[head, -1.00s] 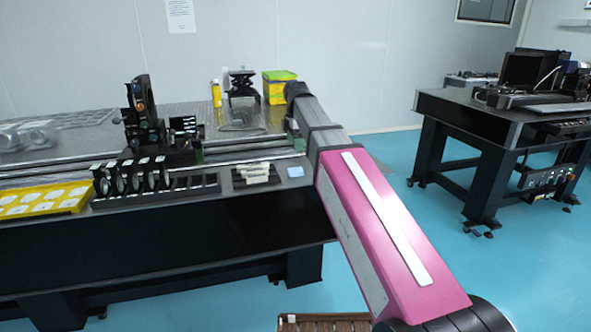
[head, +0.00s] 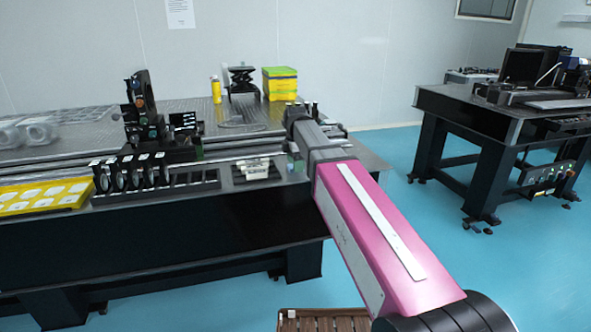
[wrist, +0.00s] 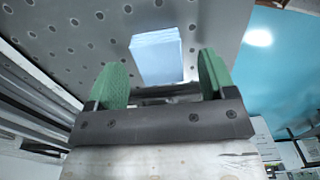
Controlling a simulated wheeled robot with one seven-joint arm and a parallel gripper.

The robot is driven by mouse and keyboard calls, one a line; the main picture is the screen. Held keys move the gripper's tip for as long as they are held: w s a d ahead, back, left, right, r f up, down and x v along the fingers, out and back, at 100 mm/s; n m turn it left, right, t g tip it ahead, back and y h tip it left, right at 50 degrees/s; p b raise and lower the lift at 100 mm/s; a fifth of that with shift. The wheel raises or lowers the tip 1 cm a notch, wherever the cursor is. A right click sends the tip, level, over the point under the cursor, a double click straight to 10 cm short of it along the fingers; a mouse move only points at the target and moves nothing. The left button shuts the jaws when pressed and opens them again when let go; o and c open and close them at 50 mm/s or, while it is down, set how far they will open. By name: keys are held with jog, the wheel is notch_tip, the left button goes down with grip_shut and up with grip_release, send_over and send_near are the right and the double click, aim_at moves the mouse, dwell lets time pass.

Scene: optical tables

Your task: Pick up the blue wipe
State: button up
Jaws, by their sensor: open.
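The blue wipe (wrist: 157,55) is a small pale-blue folded stack on the perforated metal table top. In the wrist view it lies beyond my gripper (wrist: 162,78), in line with the gap between the two green fingers. The fingers are apart with nothing held between them, and I see no contact with the wipe. In the head view my gripper (head: 295,160) is low over the table's front right part. It hides the spot where the wipe lay, so I cannot make out the wipe there.
A small stand with white pieces (head: 256,170) is just left of my gripper. A black rack of round optics (head: 140,178) and a yellow tray (head: 40,196) are further left. A yellow-green box (head: 280,84) stands behind. The table's front edge is close.

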jog(key=shift+f, duration=0.5)
jog(key=shift+c, duration=0.3)
jog(key=c, duration=1)
jog(key=shift+r, duration=0.1)
